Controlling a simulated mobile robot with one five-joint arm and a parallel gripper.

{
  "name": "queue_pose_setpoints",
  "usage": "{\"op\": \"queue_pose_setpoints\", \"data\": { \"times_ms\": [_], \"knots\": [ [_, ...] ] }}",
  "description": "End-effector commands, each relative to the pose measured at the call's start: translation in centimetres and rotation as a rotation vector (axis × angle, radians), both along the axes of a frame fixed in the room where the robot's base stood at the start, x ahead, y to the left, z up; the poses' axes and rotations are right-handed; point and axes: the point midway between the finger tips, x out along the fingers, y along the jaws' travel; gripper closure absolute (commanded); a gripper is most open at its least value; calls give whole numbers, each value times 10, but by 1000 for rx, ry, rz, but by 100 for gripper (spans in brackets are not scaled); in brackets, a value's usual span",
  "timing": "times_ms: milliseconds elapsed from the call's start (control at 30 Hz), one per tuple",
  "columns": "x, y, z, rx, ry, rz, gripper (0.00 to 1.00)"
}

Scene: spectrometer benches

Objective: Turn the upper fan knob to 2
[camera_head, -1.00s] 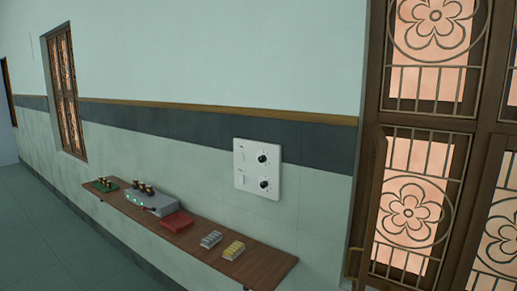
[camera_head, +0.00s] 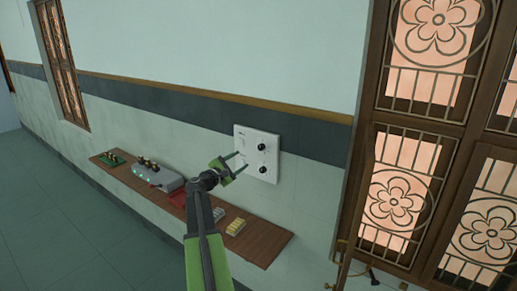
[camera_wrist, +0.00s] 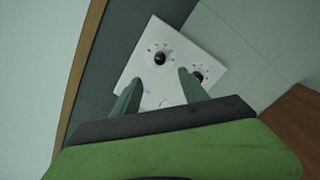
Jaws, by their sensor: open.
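The white switch panel (camera_head: 271,159) is on the wall, with two black knobs one above the other and switches on its left side. The upper fan knob (camera_head: 262,147) and the lower knob (camera_head: 261,170) are both clear of my gripper. My gripper (camera_head: 238,161) is open and empty, just in front of the panel's left part. In the wrist view the panel is turned; the upper knob (camera_wrist: 160,58) is the one nearer the dark band, ahead of and between my fingertips (camera_wrist: 157,80). Dial markings are too small to read.
A wooden shelf (camera_head: 262,248) runs along the wall below the panel. It bears a grey box (camera_head: 158,178), a red item, a yellow block (camera_head: 236,227) and a green board (camera_head: 112,158). A grilled door or window (camera_head: 400,190) is at the right. The floor is clear at left.

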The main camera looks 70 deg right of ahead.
Motion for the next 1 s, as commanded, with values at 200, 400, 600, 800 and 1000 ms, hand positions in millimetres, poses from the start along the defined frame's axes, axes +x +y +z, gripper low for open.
{"op": "queue_pose_setpoints", "data": {
  "times_ms": [200, 400, 600, 800, 1000],
  "knots": [
    [-13, -57, 0, 0, -2, -4, 48],
    [-26, -104, 0, 1, -2, -3, 48],
    [-34, -134, 0, 1, -3, -1, 48],
    [-37, -142, 0, 1, -3, 0, 48],
    [-37, -141, 0, 1, -3, 0, 50]
  ]
}}
